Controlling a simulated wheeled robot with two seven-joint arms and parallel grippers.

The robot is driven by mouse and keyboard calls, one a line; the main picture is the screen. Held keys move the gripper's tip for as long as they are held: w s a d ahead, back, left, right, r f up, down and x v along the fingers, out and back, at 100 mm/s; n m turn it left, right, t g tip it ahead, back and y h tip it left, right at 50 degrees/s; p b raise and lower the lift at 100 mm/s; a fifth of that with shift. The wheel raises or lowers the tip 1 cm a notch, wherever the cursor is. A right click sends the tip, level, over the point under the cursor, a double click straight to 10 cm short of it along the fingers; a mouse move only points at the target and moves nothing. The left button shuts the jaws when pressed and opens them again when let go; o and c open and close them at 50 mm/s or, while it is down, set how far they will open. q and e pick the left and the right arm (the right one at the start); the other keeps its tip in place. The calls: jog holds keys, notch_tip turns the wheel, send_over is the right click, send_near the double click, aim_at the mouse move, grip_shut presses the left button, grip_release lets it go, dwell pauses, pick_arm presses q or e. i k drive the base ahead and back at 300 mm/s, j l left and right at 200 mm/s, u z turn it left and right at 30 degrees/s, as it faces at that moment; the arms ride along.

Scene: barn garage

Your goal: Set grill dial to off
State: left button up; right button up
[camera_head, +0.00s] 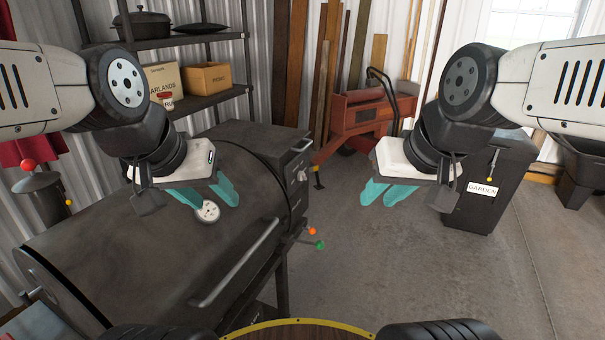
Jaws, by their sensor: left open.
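A dark grey barrel grill (130,240) fills the left and middle of the head view, with its lid closed. A small light round dial (301,175) shows on the side box at the grill's right end; its setting is too small to read. My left gripper (216,203) is open and empty, above the lid near a white round gauge (208,213), left of the dial. My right gripper (380,202) is open and empty over the floor, to the right of the dial.
The grill's long handle (236,262) runs along its front. A red machine (352,118) and timber stand behind. A dark bin labelled GARDEN (500,210) stands at right. Shelves (205,100) hold pots and boxes. Concrete floor (400,270) is clear right of the grill.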

aim_at(301, 176)
jog(key=i+l+u, duration=0.15)
jog(key=i+l, duration=0.15)
jog(key=l, duration=0.15)
jog(key=i+l+u, duration=0.2)
jog(key=l, duration=0.25)
jog(key=i, duration=0.1)
